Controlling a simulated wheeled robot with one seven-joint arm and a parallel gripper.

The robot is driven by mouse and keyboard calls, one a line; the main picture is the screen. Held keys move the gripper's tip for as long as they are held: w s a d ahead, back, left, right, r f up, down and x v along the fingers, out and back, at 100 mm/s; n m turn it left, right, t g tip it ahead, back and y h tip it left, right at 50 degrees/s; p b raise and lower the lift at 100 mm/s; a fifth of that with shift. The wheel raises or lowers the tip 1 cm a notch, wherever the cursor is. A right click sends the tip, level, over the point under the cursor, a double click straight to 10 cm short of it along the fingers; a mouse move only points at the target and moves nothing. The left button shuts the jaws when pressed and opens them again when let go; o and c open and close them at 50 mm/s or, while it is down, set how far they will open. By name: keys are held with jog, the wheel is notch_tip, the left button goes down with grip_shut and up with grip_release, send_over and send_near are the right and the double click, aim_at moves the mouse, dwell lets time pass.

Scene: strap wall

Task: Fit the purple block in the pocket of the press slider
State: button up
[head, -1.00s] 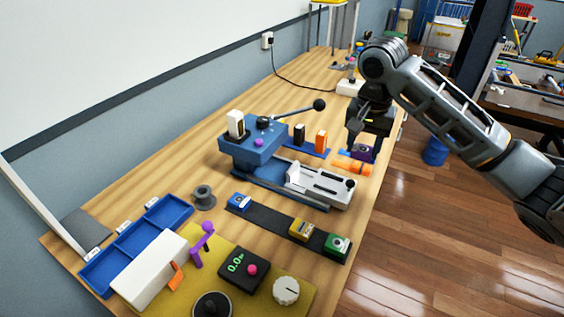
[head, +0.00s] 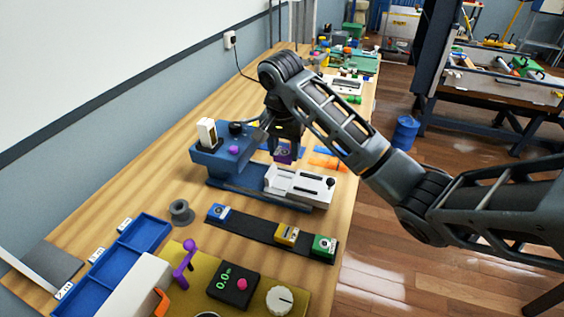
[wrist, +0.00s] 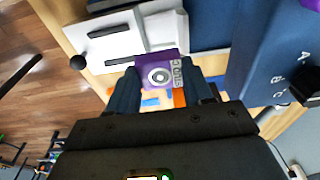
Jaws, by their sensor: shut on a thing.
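My gripper (wrist: 160,78) is shut on the purple block (wrist: 158,70), which has a round ring mark and lettering on its face. In the head view the purple block (head: 284,155) hangs below my gripper, behind the white press slider (head: 300,187). In the wrist view the slider (wrist: 118,38) lies just beyond the block, with slots and a black knob at its outer end. The block overlaps the slider's edge in that view, and I cannot tell its height above it. The blue press (head: 222,158) stands left of the slider. The slider's pocket is partly hidden behind the block in the wrist view.
A black strip (head: 258,232) with blue, yellow and green blocks lies in front of the press. An orange piece (head: 325,163) lies behind the slider. A blue tray (head: 120,255) and a yellow panel (head: 195,278) are at the front left. My arm covers part of the table behind.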

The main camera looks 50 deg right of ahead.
aim_at(282, 162)
jog(key=shift+w+a+f, duration=0.15)
jog(key=shift+a+f, duration=0.05)
jog(key=shift+f, duration=0.05)
jog(key=shift+f+b, duration=0.8)
jog(key=shift+f, duration=1.15)
jog(key=shift+f, duration=0.45)
jog(key=shift+f, duration=0.2)
jog(key=o, duration=1.4)
jog(key=shift+f, duration=0.2)
